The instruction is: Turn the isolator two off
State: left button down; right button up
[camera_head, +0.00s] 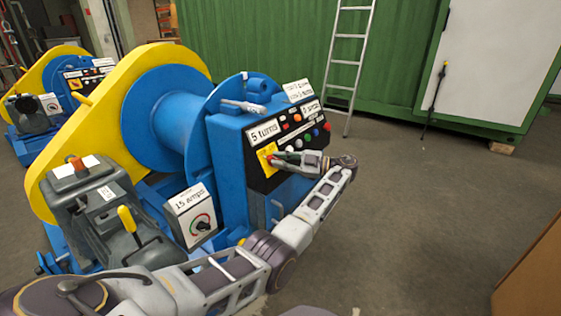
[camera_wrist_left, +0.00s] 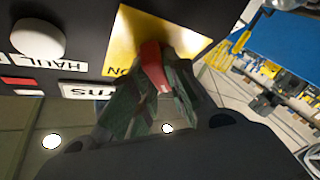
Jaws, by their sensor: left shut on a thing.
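A red isolator handle (camera_wrist_left: 152,66) stands out from a yellow plate (camera_wrist_left: 125,42) on the black control panel (camera_head: 258,180) of the near blue machine. The yellow plate also shows in the head view (camera_head: 264,154). The lettering "ON" is readable on the plate in the wrist view. My left gripper (camera_head: 274,158) is at this plate, and its dark fingers (camera_wrist_left: 163,98) are shut on the red handle. The fingers hide part of the handle. I cannot read a number for this isolator. My right gripper is not in view.
The panel carries several coloured buttons (camera_head: 308,138) and a "5 turns" label (camera_head: 263,132). A box marked "15 amps" (camera_head: 183,203) and a yellow lever (camera_head: 127,218) are at its left. A second similar machine (camera_head: 60,75) stands behind.

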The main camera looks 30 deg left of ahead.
pick_arm(q)
jog(key=shift+n, duration=0.3)
jog(key=c, duration=1.4)
grip_release()
jog(key=shift+r, duration=0.1)
jog(key=shift+r, duration=4.95)
